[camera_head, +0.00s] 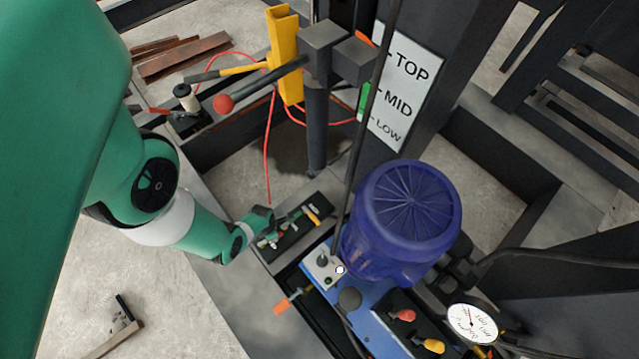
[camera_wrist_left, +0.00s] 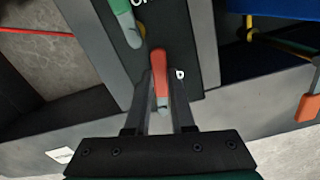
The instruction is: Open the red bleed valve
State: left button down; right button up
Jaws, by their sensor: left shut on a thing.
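The red bleed valve handle (camera_wrist_left: 160,66) is a short lever on a dark panel (camera_wrist_left: 196,42) in the left wrist view. My left gripper (camera_wrist_left: 161,88) is shut on it, with one finger on each side of the lever. In the head view my left gripper (camera_head: 268,230) is at the near left end of the dark valve panel (camera_head: 297,238), where the red handle is hard to make out. A green handle (camera_wrist_left: 126,22) sits beside the red one on the panel. My right gripper is not in view.
A blue motor (camera_head: 402,215) stands right of the panel, with a pressure gauge (camera_head: 471,324) and red and yellow knobs. A black lever with a red ball (camera_head: 223,104) and a TOP/MID/LOW sign (camera_head: 402,85) are behind.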

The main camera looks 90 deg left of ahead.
pick_arm(q)
jog(key=shift+s+a+n, duration=0.2)
jog(key=shift+a+n, duration=0.1)
jog(key=shift+n, duration=0.4)
jog(key=shift+s+a+n, duration=0.15)
jog(key=shift+a+n, duration=0.1)
jog(key=shift+n, duration=0.45)
jog(key=c, duration=0.8)
grip_release()
jog(key=shift+o, duration=0.2)
notch_tip(320, 180, up, 12)
jog(key=p, duration=0.9)
jog(key=shift+f, duration=0.15)
